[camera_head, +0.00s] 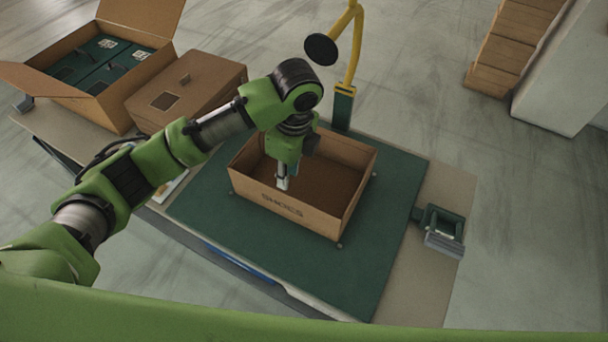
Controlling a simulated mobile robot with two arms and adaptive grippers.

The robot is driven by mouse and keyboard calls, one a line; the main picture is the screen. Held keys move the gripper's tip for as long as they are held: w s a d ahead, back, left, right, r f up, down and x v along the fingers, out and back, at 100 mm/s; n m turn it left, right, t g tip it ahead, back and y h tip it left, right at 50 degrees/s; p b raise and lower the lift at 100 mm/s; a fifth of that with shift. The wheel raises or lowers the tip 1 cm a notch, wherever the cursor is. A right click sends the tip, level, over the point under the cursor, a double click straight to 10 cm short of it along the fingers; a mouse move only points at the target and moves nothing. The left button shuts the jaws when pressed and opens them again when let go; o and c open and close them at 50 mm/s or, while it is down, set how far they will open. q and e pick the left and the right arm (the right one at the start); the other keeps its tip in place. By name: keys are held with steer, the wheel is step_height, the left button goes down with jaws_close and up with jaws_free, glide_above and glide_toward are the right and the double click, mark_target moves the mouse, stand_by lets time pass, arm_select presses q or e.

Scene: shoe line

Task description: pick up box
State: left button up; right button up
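An open brown cardboard box (331,222) with dark lettering on its front wall stands upright on a dark green mat (385,230). Its inside looks empty where I can see it. My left arm reaches in from the left, and my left gripper (283,183) points down at the box's front left wall. Its fingertips are at the wall's upper edge, near the lettering. The fingers are small and partly hidden, so I cannot tell whether they grip the wall. My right gripper is not in view.
A large open carton (60,88) with dark green items inside stands at the back left, beside a closed brown box (205,82). A yellow stand (357,45) with a black disc rises behind the box. A small dark device (444,226) sits at the table's right.

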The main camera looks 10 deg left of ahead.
mark_target(282, 193)
arm_select(q)
steer(key=shift+w+a+f, duration=0.1)
steer(key=shift+a+f, duration=0.1)
steer(key=shift+f, duration=0.05)
steer(key=f, duration=0.5)
steer(key=a+f+p, duration=0.1)
steer(key=f, duration=0.1)
steer(key=shift+w+f, duration=0.2)
steer(key=shift+f, duration=0.1)
steer(key=f, duration=0.1)
steer(key=f+p, duration=0.1)
steer(key=f, duration=0.1)
steer(key=a+f+p, duration=0.1)
steer(key=shift+w+f, duration=0.2)
steer(key=shift+f, duration=0.45)
steer(key=shift+r, duration=0.1)
jaws_close()
